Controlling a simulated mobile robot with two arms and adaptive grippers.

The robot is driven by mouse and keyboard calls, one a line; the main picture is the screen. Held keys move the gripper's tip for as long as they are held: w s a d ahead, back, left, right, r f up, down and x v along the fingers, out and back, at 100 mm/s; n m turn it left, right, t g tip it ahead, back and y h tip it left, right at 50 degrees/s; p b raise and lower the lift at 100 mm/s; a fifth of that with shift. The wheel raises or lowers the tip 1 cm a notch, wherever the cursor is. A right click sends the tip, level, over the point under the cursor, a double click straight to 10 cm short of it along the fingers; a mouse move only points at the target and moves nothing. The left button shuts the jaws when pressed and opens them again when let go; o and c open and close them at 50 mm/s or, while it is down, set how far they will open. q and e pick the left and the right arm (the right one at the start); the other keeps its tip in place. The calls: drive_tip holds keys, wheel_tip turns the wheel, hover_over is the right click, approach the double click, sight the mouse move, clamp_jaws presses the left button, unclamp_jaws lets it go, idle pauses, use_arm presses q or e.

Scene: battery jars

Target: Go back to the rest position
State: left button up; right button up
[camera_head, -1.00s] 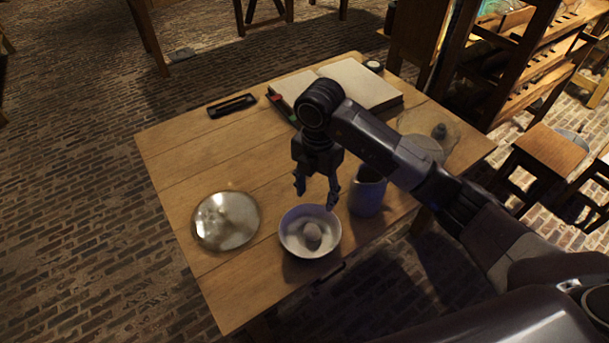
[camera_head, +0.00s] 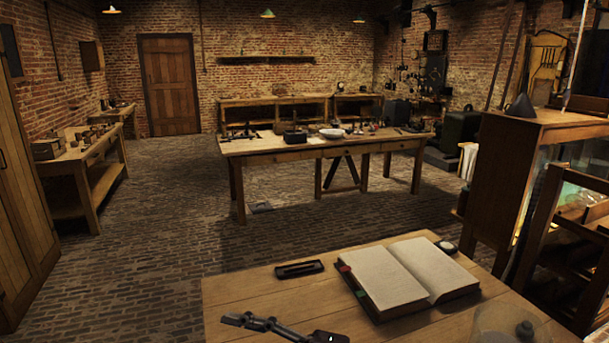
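Part of a dark gripper (camera_head: 268,325), most likely my right one, shows at the bottom edge, over the near table (camera_head: 235,297). One jointed finger points left and the rest is cut off by the frame, so I cannot tell if it is open or shut. I see nothing held in the visible part. My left gripper is not in view. The plate, bowl and dark jug are out of view now.
A clear glass vessel (camera_head: 505,325) stands at the lower right. A wooden cabinet (camera_head: 505,185) is at right. Brick floor (camera_head: 180,235) is open beyond.

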drive_tip(key=w+d+r+m+t+h, duration=0.3)
drive_tip(key=w+d+m+t+h, duration=0.1)
drive_tip(key=d+m+t, duration=0.4)
drive_tip(key=w+d+r+m+t+h, duration=0.3)
drive_tip(key=w+d+r+m+t, duration=0.1)
drive_tip(key=d+m+t, duration=0.35)
drive_tip(key=s+d+f+m+g+h, duration=0.2)
drive_tip(key=d+f+m+g+h, duration=0.2)
drive_tip(key=d+f+m+h, duration=1)
drive_tip(key=s+d+f+n+g+y, duration=0.25)
drive_tip(key=s+f+g, duration=0.95)
drive_tip(key=s+f, duration=1.15)
drive_tip(key=s+f+n+g, duration=0.1)
drive_tip(key=s+f, duration=0.1)
drive_tip(key=f, duration=1.1)
drive_tip(key=s+f+g, duration=0.1)
drive_tip(key=s+f, duration=0.1)
drive_tip(key=f, duration=1.1)
drive_tip(key=s+d+f, duration=0.2)
drive_tip(key=s+f, duration=1.3)
drive_tip(key=s, duration=0.2)
drive_tip(key=shift+d+g, duration=0.15)
drive_tip(key=shift+g, duration=0.2)
